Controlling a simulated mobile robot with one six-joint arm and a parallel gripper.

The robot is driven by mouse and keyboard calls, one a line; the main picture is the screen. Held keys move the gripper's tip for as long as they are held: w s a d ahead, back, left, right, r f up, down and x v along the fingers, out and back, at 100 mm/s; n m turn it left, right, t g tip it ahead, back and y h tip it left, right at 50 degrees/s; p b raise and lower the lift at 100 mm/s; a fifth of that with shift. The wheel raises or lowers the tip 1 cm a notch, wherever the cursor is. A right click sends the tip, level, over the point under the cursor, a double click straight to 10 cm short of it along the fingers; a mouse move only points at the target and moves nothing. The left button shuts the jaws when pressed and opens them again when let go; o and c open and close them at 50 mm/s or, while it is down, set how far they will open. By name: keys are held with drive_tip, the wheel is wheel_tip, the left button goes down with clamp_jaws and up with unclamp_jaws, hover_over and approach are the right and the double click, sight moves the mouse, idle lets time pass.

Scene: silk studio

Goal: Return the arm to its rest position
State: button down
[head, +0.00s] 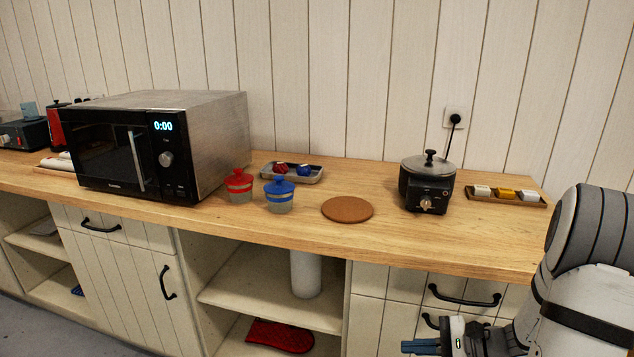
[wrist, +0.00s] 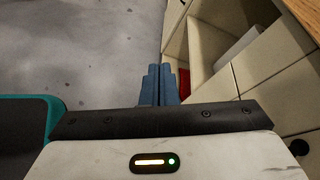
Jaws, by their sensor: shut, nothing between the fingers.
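My gripper (head: 422,346) shows at the bottom right of the head view, below the worktop and in front of the cabinet fronts. Its blue fingers point left. In the wrist view the blue fingers (wrist: 160,85) are closed together with nothing between them. Behind them are the grey floor and the open cabinet shelves. My arm comes in from the right edge of the head view, beside the counter's right end.
The wooden worktop (head: 280,228) carries a microwave (head: 160,145), a red-lidded jar (head: 239,187), a blue-lidded jar (head: 279,196), a round brown mat (head: 347,210) and a black cooker (head: 427,185). Cabinet handles (head: 463,296) stick out near my gripper. Open floor (wrist: 90,50) lies left.

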drive_tip(key=s+a+r+n+g+h+p, duration=0.65)
drive_tip(key=s+r+n, duration=0.35)
drive_tip(key=r, duration=0.3)
drive_tip(key=s+r+n+t+h+p, duration=0.3)
drive_tip(key=r+n+t+h+p, duration=0.1)
drive_tip(key=r, duration=0.7)
drive_tip(key=n+h+p, duration=0.1)
drive_tip(key=n+h, duration=0.1)
drive_tip(key=shift+s+n, duration=0.3)
drive_tip(key=shift+s, duration=0.1)
drive_tip(key=shift+d, duration=0.1)
